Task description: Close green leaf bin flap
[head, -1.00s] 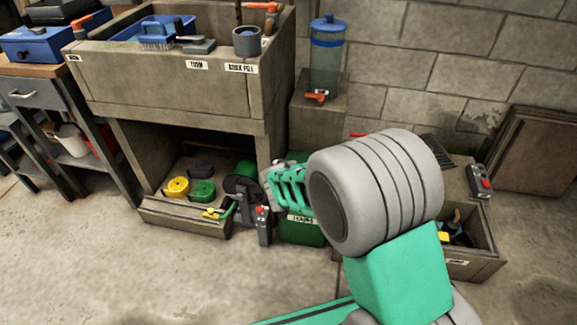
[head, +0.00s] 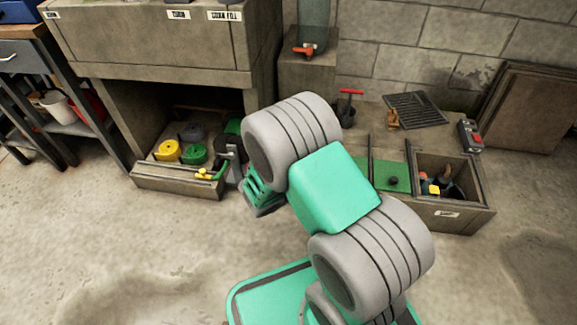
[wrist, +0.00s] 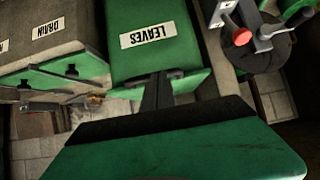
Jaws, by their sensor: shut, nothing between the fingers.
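The green leaf bin (wrist: 130,58) shows upside down in the wrist view, with a white LEAVES label (wrist: 147,33) on its face. A narrow green strip (wrist: 192,84) shows along its edge; I cannot tell whether this is the flap, or how far the flap is open. My gripper (wrist: 162,76) is shut and empty, its dark fingertips in front of that edge. I cannot tell whether they touch it. In the head view my gripper (head: 262,198) is low, left of my wrist, and my arm hides most of the leaf bin.
A box with a DRAIN label (wrist: 52,32) and green panel (wrist: 68,72) stands beside the bin. A dark wheel with a red knob (wrist: 242,36) is on the other side. An open box (head: 447,212) holds small items. The floor (head: 140,260) in front is clear.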

